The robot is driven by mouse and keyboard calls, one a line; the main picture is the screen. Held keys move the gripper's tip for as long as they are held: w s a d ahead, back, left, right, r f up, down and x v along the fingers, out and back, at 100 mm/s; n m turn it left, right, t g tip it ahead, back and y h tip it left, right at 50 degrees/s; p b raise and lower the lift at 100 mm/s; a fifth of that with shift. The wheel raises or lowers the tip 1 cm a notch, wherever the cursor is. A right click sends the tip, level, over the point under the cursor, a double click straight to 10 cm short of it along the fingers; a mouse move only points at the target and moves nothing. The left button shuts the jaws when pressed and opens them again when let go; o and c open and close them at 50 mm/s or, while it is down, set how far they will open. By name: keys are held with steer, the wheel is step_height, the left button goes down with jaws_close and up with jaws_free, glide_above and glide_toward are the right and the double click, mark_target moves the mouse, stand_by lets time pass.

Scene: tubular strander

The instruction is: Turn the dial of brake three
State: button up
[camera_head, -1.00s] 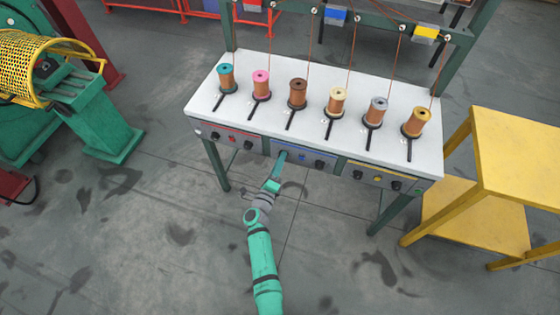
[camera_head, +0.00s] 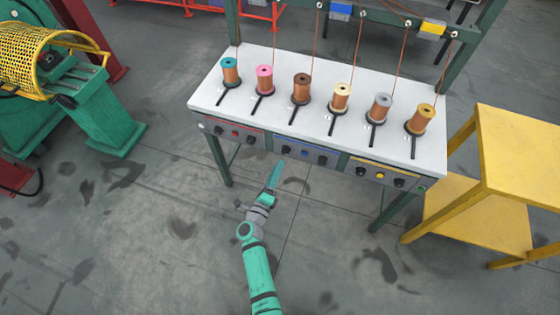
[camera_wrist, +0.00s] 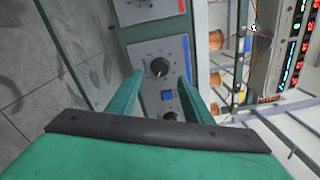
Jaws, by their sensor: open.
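The dial of brake three (camera_head: 287,149) is a small black knob on the front panel of the white table, left of a blue button (camera_head: 304,154). In the wrist view the knob (camera_wrist: 160,67) has a scale around it and lies between my fingertips as seen, with the blue button (camera_wrist: 168,96) below. My gripper (camera_head: 279,167) is open and empty. It stands in front of and below the panel, apart from the dial. In the wrist view both green fingers of my gripper (camera_wrist: 160,78) are spread. I cannot read the dial's exact setting.
A second black knob (camera_head: 321,160) sits right of the blue button. The red-button panel (camera_head: 235,132) is to the left and the yellow-button panel (camera_head: 380,175) to the right. Several copper spools stand on the white tabletop (camera_head: 260,115). A yellow table (camera_head: 525,150) is at right. Floor in front is clear.

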steer(key=shift+v, duration=1.95)
steer(key=s+d+r+n+y, duration=0.1)
steer(key=s+r+n, duration=0.5)
steer(key=s, duration=0.6)
steer(key=s+d+r+n+g+y, duration=0.1)
steer(key=s+r+n+y, duration=0.2)
steer(key=s+r+n, duration=0.3)
steer(key=s+d+r+n+g+y, duration=0.1)
steer(key=s+r+n, duration=0.5)
steer(key=s+n, duration=0.7)
steer(key=s+y, duration=0.1)
steer(key=s, duration=0.5)
steer(key=shift+s+d+r+n, duration=0.3)
steer(key=shift+s+r+n, duration=0.05)
steer(key=shift+n, duration=0.05)
steer(key=shift+c, duration=0.7)
